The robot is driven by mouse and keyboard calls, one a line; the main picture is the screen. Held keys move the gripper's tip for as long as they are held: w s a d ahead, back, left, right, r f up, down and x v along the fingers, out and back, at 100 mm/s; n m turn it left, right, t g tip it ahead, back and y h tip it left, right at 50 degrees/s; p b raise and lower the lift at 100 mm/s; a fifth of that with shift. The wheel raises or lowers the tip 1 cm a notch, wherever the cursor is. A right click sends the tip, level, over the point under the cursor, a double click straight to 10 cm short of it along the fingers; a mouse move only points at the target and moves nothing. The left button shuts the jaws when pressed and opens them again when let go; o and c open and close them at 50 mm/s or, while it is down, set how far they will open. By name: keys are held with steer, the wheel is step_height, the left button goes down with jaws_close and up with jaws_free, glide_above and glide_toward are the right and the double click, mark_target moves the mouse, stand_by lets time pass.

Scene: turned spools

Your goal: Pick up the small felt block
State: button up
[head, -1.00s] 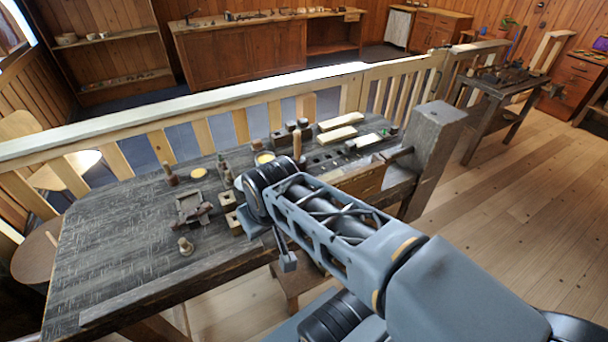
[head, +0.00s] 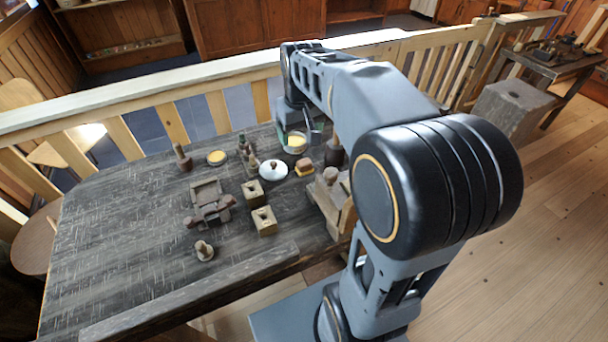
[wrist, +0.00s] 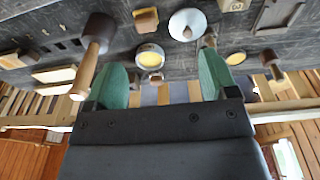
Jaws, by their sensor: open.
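A small block with an orange-tan top and darker brown lower part (head: 305,168) appears to be the felt block. It rests on the dark bench, right of a white lidded dish. It also shows near the top of the wrist view (wrist: 146,19). My gripper (head: 299,130) is open, its two green fingers apart and empty, above the back of the bench. In the wrist view my gripper (wrist: 163,75) points at the bench, and the block lies beyond the fingertips, untouched. A yellow-topped round tin (head: 295,143) shows near the fingers in the head view.
The white lidded dish (head: 273,170) stands close beside the block. A mallet-like tool (wrist: 95,45) stands near one finger. A dark spindle (wrist: 208,45) overlaps the other finger in view. Square holed blocks (head: 264,221) stand nearer. A railing (head: 225,113) runs behind.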

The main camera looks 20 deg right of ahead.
steer(key=g+b, duration=0.1)
steer(key=b, duration=0.2)
glide_toward(305, 163)
steer(key=f, duration=0.4)
steer(key=shift+w+d+f+b, duration=0.15)
steer(key=shift+w+d+b, duration=0.15)
steer(key=shift+w+b, duration=0.1)
steer(key=shift+s+a+f, duration=0.1)
steer(key=shift+f, duration=1.4)
steer(key=shift+s+a+f, duration=0.1)
steer(key=shift+f, duration=1.45)
steer(key=shift+c, duration=0.4)
steer(key=c, duration=1)
steer(key=shift+r, duration=0.1)
step_height(305, 163, up, 10)
steer(key=shift+f+p, duration=0.1)
steer(key=shift+p, duration=0.2)
